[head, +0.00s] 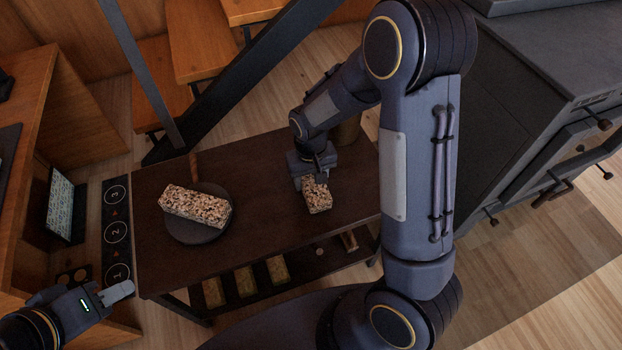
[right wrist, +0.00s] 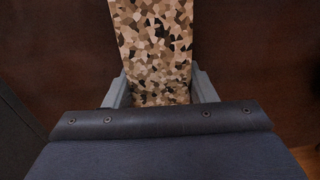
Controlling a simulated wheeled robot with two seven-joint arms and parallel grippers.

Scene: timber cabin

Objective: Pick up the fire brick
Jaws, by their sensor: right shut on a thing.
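A speckled tan, brown and black fire brick (head: 318,196) is at the right half of the dark table. It also fills the middle of the right wrist view (right wrist: 155,45). My right gripper (head: 312,177) is over its far end and shut on it, one finger on each side; the gripper hides that end. I cannot tell whether the brick touches the tabletop. A second, similar speckled brick (head: 195,206) lies on a round dark plate (head: 190,238) at the table's left. My left gripper (head: 116,292) is off the table's front left corner, apart from both bricks; its finger gap is unclear.
The dark table (head: 260,215) is bare between the plate and the held brick. Its lower shelf holds several yellowish blocks (head: 245,281). A numbered black strip (head: 116,232) lies left of the table. A dark stove (head: 540,100) stands at the right.

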